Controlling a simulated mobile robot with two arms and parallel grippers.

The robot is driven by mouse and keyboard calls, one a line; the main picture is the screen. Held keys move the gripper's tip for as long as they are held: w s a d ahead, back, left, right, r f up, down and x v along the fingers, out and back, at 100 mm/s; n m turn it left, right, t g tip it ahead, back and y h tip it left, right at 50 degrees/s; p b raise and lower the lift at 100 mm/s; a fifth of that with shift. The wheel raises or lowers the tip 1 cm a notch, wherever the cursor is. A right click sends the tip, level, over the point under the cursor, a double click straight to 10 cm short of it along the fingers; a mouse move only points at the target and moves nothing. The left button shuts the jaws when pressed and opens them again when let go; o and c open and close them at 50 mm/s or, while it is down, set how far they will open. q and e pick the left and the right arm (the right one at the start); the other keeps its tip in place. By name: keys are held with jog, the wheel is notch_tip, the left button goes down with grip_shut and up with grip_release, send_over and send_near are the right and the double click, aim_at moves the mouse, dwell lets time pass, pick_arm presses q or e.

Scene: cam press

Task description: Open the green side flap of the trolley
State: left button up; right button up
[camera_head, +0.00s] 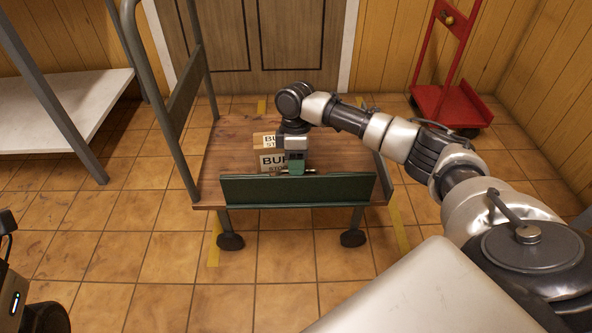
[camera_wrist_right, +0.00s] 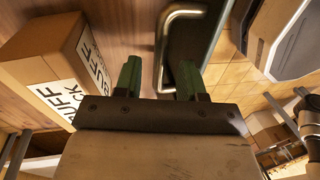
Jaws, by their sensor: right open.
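The trolley has a wooden deck (camera_head: 225,160) and a green side flap (camera_head: 340,188) that stands upright along its near edge. My right gripper (camera_head: 295,168) is over the flap's top edge, near its middle. In the right wrist view, my right gripper (camera_wrist_right: 158,75) has its two green fingers apart. A metal handle (camera_wrist_right: 162,45) shows there, its long bar lying between the fingers without visible gripping. Part of the handle is hidden behind the right-hand finger. The dark flap (camera_wrist_right: 215,30) runs beside it. My left gripper is not in view.
A red hand truck (camera_head: 450,105) stands at the back right, and a white shelf (camera_head: 65,110) at left. Tiled floor before the trolley is clear.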

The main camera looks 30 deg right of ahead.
jog(key=shift+s+f, duration=0.1)
jog(key=shift+f, duration=0.35)
grip_shut()
